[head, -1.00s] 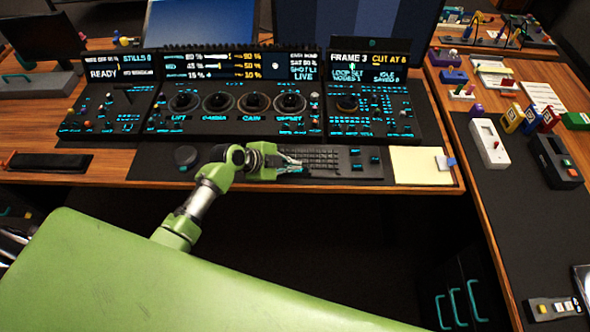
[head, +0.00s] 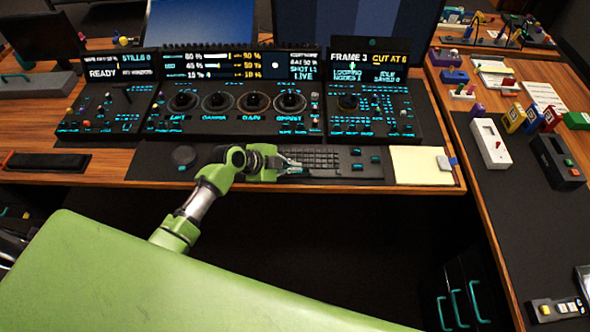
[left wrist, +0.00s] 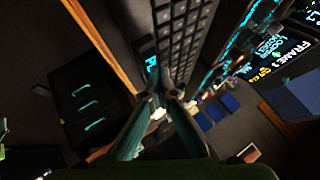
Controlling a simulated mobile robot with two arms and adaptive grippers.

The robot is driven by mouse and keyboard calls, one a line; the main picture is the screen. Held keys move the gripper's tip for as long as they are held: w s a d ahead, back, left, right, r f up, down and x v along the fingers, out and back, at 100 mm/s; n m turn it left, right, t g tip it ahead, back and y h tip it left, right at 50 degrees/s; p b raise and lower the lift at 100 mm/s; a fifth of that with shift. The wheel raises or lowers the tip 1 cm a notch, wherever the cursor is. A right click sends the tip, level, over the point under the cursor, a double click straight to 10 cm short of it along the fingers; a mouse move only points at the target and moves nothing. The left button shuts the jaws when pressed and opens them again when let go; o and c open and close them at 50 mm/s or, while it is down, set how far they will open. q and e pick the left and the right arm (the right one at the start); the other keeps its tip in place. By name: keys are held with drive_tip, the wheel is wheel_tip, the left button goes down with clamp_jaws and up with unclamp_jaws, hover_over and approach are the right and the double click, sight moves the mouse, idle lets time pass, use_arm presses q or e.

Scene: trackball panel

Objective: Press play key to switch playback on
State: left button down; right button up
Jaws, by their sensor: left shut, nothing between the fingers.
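My left gripper (head: 298,166) is shut and empty, low over the left part of the dark keyboard (head: 322,160) at the desk's front. I cannot tell whether its tips touch a key. In the left wrist view its teal fingers (left wrist: 163,88) lie close together beside the keyboard's key rows (left wrist: 181,30). A few teal-marked keys (head: 358,166) sit right of the keyboard. The right panel (head: 372,112) has a display (head: 367,60) reading FRAME 3, CUT AT 6, LOOPING and IDLE. I cannot make out which key is the play key. My right gripper is not in view.
A middle panel (head: 239,124) with several large trackballs stands behind the gripper. A round dark knob (head: 184,155) lies left of it. A yellow note pad (head: 420,166) lies right of the keys. A large monitor (head: 356,22) stands behind. A side desk with small devices is at right.

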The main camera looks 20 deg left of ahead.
use_arm(q)
drive_tip(key=shift+f, duration=0.1)
idle(0.3)
drive_tip(key=shift+r+p, duration=0.65)
drive_tip(key=shift+r, duration=0.3)
wheel_tip(320, 180, up, 5)
drive_tip(key=p, duration=0.4)
idle(0.6)
